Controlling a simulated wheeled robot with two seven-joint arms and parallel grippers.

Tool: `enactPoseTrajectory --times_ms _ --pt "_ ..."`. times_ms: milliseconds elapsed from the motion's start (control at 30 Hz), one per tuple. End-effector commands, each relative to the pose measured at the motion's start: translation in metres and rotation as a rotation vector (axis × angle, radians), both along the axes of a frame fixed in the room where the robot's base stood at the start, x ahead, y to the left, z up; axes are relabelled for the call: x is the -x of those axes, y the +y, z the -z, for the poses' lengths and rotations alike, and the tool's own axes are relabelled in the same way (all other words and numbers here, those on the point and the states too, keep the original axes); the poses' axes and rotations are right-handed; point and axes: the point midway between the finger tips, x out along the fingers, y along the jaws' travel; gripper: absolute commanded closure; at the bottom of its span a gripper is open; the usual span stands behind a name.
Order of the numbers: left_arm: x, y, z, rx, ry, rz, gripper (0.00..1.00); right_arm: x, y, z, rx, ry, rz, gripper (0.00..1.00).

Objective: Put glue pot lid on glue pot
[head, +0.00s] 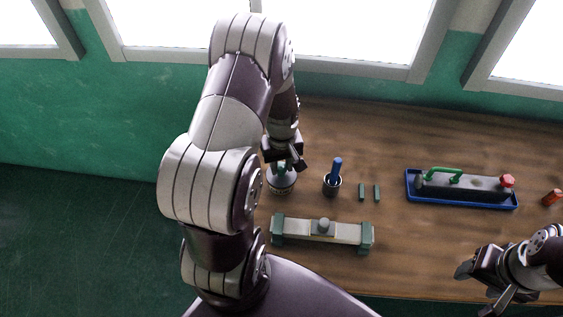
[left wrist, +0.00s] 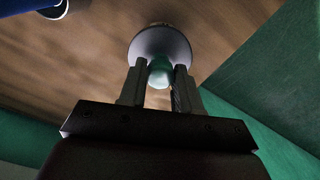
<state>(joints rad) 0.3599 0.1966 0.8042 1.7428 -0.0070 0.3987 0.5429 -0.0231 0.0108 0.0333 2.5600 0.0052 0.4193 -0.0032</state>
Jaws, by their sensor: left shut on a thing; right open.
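My left gripper (head: 285,163) is shut on the green knob of the glue pot lid (left wrist: 160,70). The glue pot (head: 281,186), pale with a dark band, stands upright on the bench directly below this gripper. In the left wrist view a round pale grey shape surrounds the knob between the fingers; I cannot tell where lid ends and pot begins. Whether the lid rests on the pot or hovers just above it cannot be told. My right gripper (head: 477,288) is open and empty over the bench's front right.
A dark cup with a blue-handled tool (head: 334,180) stands just right of the pot. Two small green blocks (head: 369,192), a grey bar with green ends (head: 322,231), a blue tray (head: 412,188) holding a grey tool, and an orange-red item (head: 552,197) lie further along.

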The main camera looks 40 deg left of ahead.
Motion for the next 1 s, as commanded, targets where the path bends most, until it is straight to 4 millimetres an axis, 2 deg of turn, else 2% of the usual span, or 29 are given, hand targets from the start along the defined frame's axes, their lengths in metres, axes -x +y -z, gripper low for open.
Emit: enactPoseTrajectory --times_ms 33,67,100,133,467,567,800,1000 --pt "0.0 0.0 0.002 0.0 0.0 0.0 0.92 0.0 0.0 0.001 0.0 0.0 0.0 0.42" --pt "0.0 0.0 0.001 0.0 0.0 0.0 0.58 0.0 0.0 0.001 0.0 0.0 0.0 0.42" --pt "0.0 0.0 0.001 0.0 0.0 0.0 0.45 0.0 0.0 0.0 0.0 0.0 0.0 0.42" --pt "0.0 0.0 0.001 0.0 0.0 0.0 0.38 0.0 0.0 0.0 0.0 0.0 0.0 0.42" --pt "-0.001 0.0 -0.004 -0.001 -0.002 0.0 0.38 0.0 0.0 0.001 0.0 0.0 0.0 0.42" --pt "-0.001 0.0 -0.021 -0.002 -0.005 0.0 0.38 0.0 0.0 0.004 0.0 0.0 0.0 0.42" --pt "-0.001 0.0 -0.086 -0.003 -0.006 0.0 0.38 0.0 0.0 0.011 0.0 0.0 0.0 0.42" --pt "-0.001 0.0 -0.12 -0.001 -0.002 0.0 0.38 0.0 0.0 0.013 0.0 0.0 0.0 0.42"
